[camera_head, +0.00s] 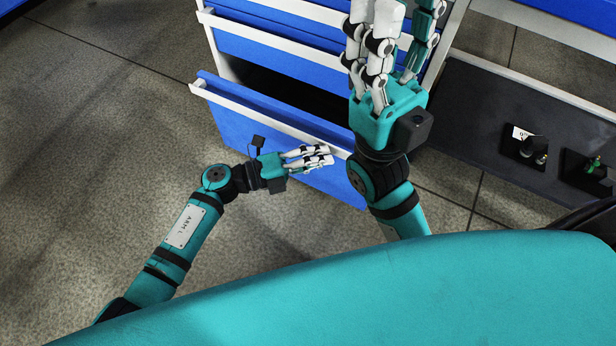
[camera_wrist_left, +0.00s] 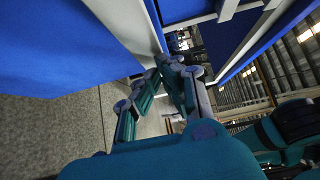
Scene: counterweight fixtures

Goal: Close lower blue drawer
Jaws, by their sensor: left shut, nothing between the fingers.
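The lower blue drawer (camera_head: 235,128) stands pulled out from its cabinet, with a dark open gap (camera_head: 285,92) behind its front. A white handle strip (camera_head: 262,118) runs along the top of its front. My left gripper (camera_head: 330,154) is shut and empty at the right part of the drawer front, close to the handle strip. Its fingertips (camera_wrist_left: 170,62) also show beside a white edge (camera_wrist_left: 128,25) and a blue panel (camera_wrist_left: 60,45) in the left wrist view. I cannot tell whether they touch. My right gripper (camera_head: 385,25) points up in front of the cabinet; its fingertips are not clearly shown.
Blue drawers (camera_head: 270,48) above look shut. A dark shelf (camera_head: 480,120) at the right bears small dark fixtures (camera_head: 527,146). My right forearm hides the drawer's right end. The grey tiled floor (camera_head: 100,120) to the left is clear.

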